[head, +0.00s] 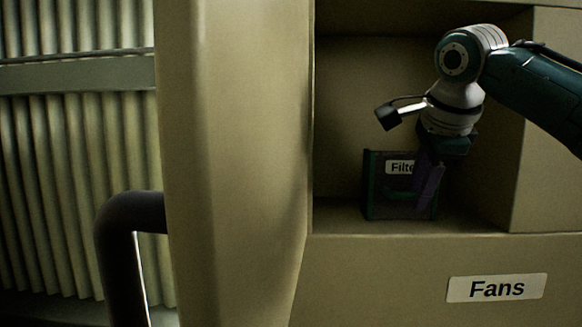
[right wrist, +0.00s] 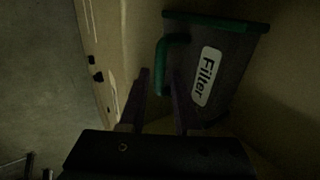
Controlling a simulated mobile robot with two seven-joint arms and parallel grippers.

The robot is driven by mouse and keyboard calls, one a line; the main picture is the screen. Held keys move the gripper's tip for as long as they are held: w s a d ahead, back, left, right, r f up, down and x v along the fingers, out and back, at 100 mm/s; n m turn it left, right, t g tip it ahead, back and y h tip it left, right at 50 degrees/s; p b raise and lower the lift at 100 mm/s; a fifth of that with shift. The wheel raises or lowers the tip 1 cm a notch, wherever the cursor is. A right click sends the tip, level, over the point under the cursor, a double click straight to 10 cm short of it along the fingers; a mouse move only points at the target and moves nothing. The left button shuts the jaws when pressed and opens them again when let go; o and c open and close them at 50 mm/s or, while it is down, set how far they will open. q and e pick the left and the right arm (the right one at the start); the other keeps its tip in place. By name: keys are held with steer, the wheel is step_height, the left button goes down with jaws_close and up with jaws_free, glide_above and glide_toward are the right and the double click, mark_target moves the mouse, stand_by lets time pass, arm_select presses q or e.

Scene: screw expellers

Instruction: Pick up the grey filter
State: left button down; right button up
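The grey filter (head: 376,205) has green edges, a green handle and a white "Filter" label. It stands upright in the recess in the head view, partly hidden behind my right gripper (head: 425,198). In the right wrist view the filter (right wrist: 232,85) is at upper right, with its green handle (right wrist: 172,38) toward the fingers. My right gripper (right wrist: 160,85) is open, with a gap between its two fingers. Its fingers are close to the handle; I cannot tell whether they touch it. My left gripper is not in view.
The recess has a floor ledge (head: 338,219) and a right side wall (head: 546,120) near my right arm. A panel labelled "Fans" (head: 497,288) lies below. A beige post (head: 235,160), a dark bent handle (head: 122,240) and ribbed panels (head: 75,190) are at left.

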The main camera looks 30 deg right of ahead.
steer(key=shift+w+f, duration=0.1)
steer(key=shift+f, duration=0.15)
jaws_close()
stand_by(0.3)
